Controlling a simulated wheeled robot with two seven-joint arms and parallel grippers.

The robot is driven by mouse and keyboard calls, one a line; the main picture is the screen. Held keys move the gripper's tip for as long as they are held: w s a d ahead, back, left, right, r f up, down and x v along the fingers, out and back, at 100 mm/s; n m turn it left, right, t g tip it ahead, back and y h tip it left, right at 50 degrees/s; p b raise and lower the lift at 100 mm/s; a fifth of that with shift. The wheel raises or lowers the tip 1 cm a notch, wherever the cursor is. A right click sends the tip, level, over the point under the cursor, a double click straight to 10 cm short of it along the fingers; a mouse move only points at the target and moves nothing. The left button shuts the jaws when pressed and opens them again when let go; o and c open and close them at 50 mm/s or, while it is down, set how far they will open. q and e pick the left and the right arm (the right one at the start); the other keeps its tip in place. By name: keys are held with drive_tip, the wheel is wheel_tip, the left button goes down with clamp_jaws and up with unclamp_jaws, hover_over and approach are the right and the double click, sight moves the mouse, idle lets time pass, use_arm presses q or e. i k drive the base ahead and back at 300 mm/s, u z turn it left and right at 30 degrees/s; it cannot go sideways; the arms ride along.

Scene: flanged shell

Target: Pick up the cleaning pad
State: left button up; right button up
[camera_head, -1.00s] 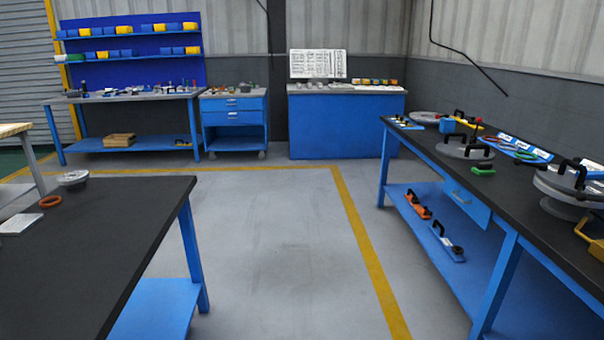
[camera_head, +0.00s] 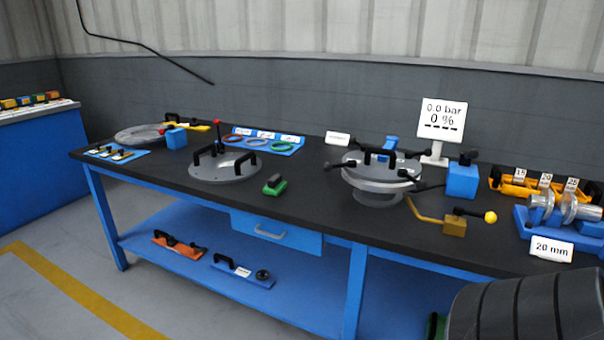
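The cleaning pad (camera_head: 274,185) looks like a small green block with a dark grip on top. It lies on the black top of the long blue workbench (camera_head: 310,195), near the front edge and left of the middle. It stands apart from the grey flanged lid (camera_head: 225,170) to its left and the flanged shell (camera_head: 378,185) to its right. Neither of my grippers is in view, and nothing touches the pad.
A rack of coloured rings (camera_head: 262,142) is behind the pad. A gauge sign (camera_head: 440,120) and a blue block (camera_head: 462,180) stand right of the shell. Tools lie on the lower shelf (camera_head: 300,300). A dark ribbed shape fills the lower right corner. Floor is clear at lower left.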

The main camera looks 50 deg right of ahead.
sight(274, 186)
drive_tip(key=z, duration=1.2)
drive_tip(key=i, duration=1.1)
drive_tip(key=z, duration=1.05)
